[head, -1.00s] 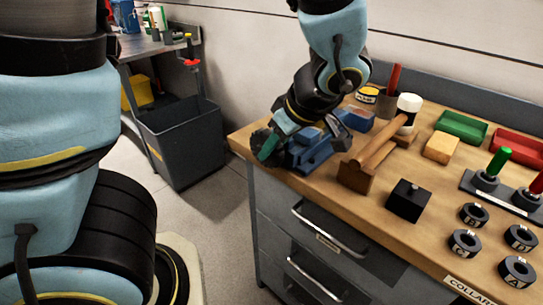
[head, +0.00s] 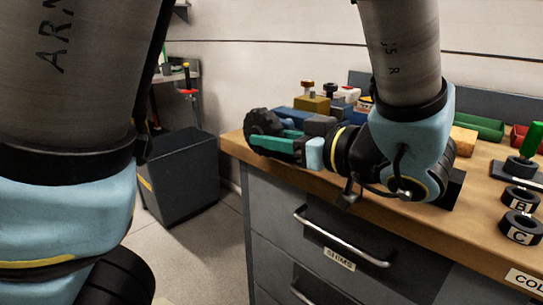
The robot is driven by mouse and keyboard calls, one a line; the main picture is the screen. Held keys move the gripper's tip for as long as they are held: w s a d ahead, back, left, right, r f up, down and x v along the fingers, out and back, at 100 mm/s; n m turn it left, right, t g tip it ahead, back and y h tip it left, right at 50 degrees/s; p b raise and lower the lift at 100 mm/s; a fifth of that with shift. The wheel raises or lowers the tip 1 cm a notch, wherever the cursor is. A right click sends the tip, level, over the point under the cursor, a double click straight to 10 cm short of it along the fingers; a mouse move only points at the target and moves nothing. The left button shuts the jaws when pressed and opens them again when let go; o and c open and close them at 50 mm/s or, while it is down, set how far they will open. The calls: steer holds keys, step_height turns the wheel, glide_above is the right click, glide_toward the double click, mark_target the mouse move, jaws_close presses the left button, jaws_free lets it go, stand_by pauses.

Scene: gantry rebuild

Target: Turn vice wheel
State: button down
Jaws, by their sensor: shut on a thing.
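The vice wheel (head: 262,123) is a dark, knobbed handwheel at the left end of the workbench. The blue vice (head: 290,114) lies behind my gripper, and my gripper and wrist hide much of it. My gripper (head: 271,142) comes in from the right, with its teal fingers pointing left. The fingers are shut on the wheel at its near right side. The exact contact on the rim is partly hidden.
The wooden bench top (head: 234,144) has a drawer front with a handle (head: 345,238) below. Black collars (head: 521,228) and a green-handled tool (head: 532,140) stand at the right. A dark bin (head: 185,172) stands on the floor at the left. My arm covers the bench's middle.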

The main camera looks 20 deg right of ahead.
steer(key=shift+f+t+y+b, duration=0.3)
steer(key=shift+t+b, duration=0.2)
steer(key=shift+b, duration=0.2)
steer(key=shift+r+t, duration=0.15)
steer(key=shift+t, duration=0.15)
steer(key=c, duration=0.9)
jaws_free()
